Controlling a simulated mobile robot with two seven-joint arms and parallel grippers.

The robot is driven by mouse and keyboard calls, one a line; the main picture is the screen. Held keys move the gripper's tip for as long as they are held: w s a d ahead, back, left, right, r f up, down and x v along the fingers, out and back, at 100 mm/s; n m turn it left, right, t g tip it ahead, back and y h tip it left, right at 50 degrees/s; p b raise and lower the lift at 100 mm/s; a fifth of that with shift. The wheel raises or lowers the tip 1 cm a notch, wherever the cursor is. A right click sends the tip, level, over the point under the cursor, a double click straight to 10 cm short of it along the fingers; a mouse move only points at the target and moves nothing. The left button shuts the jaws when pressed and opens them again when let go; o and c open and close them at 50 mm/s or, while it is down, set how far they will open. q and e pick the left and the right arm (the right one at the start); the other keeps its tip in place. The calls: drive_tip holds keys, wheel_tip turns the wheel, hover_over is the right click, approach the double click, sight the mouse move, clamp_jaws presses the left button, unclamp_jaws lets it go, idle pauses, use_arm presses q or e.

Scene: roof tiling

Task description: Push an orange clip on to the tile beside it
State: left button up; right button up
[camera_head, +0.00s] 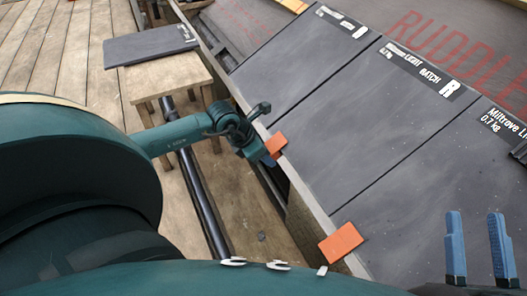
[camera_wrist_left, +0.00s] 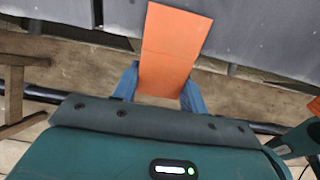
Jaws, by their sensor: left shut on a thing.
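An orange clip (camera_head: 276,143) is at the lower edge of a dark grey tile (camera_head: 315,90). My left gripper (camera_head: 266,158) is shut on this clip. In the left wrist view the clip (camera_wrist_left: 172,45) stands between the blue fingers (camera_wrist_left: 160,88), and its far end overlaps the grey tile (camera_wrist_left: 245,30). I cannot tell how far it is seated. A second orange clip (camera_head: 341,243) lies at the edge of the tiles nearer me. My right gripper (camera_head: 478,250) shows two blue fingers apart, empty, over the nearest tile.
A loose dark tile (camera_head: 150,45) lies on a wooden stool (camera_head: 180,77) at the upper left. Several labelled tiles lie in a row on the sloping roof, with reddish lettered underlay (camera_head: 450,45) above them. A dark pipe (camera_head: 200,190) runs below the eave. Wooden decking (camera_head: 50,45) is clear.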

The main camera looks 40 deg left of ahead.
use_arm(q)
drive_tip(key=shift+w+r, duration=0.1)
drive_tip(key=o, duration=1.5)
drive_tip(key=shift+c, duration=0.2)
